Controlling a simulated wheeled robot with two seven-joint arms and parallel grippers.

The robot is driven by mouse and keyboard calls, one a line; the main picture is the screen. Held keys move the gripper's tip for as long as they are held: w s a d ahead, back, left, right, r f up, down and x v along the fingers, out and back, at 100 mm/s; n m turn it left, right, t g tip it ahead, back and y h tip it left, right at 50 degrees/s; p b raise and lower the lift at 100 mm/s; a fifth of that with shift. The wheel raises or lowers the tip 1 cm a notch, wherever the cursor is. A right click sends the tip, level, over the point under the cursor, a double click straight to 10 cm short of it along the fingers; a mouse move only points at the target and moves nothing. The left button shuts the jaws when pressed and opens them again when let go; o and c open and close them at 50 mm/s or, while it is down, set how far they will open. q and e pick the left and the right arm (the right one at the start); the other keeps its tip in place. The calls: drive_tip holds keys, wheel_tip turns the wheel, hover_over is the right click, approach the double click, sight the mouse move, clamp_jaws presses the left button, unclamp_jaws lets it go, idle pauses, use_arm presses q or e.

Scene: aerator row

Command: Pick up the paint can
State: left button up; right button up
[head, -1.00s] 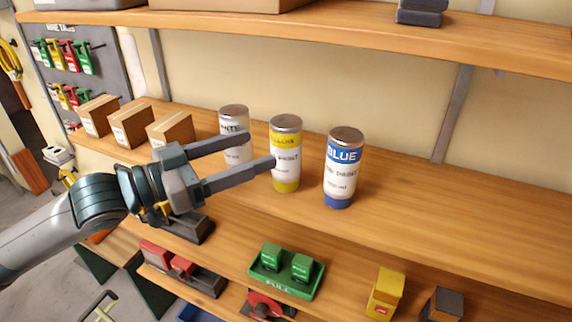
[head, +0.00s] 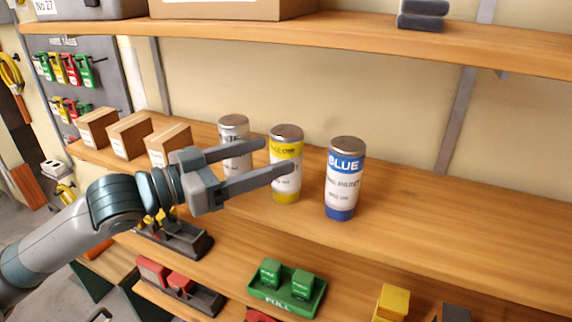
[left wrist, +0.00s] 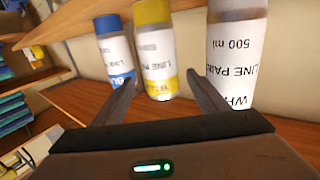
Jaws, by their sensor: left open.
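Three paint cans stand upright in a row on the wooden shelf: a white one (head: 233,128), a yellow one (head: 286,145) and a blue one (head: 344,180). My left gripper (head: 279,157) is open and empty at the yellow can. In the head view its lower finger crosses in front of the yellow can, and its upper finger covers part of the white can. In the left wrist view the yellow can (left wrist: 155,50) shows between the open fingertips (left wrist: 162,90). The blue can (left wrist: 116,55) is to its left and the white can (left wrist: 237,55) to its right. My right gripper does not show.
Several cardboard boxes (head: 130,135) stand left of the cans. The shelf (head: 450,215) is clear right of the blue can. A shelf board (head: 330,37) runs above. A lower shelf holds a green tray (head: 288,301) and a yellow block (head: 393,302).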

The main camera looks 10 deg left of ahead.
use_arm(q)
drive_tip(key=shift+w+d+r+p, duration=0.15)
drive_tip(key=shift+w+d+p, duration=0.2)
drive_tip(key=shift+w+p, duration=0.1)
drive_tip(key=p+x, duration=0.2)
drive_tip(key=x, duration=0.1)
drive_tip(key=shift+w+d, duration=0.15)
drive_tip(key=shift+w, duration=0.05)
drive_tip(key=shift+w+d+p, duration=0.2)
drive_tip(key=shift+d+p, duration=0.05)
drive_tip(key=shift+p, duration=0.05)
drive_tip(key=c, duration=1.5)
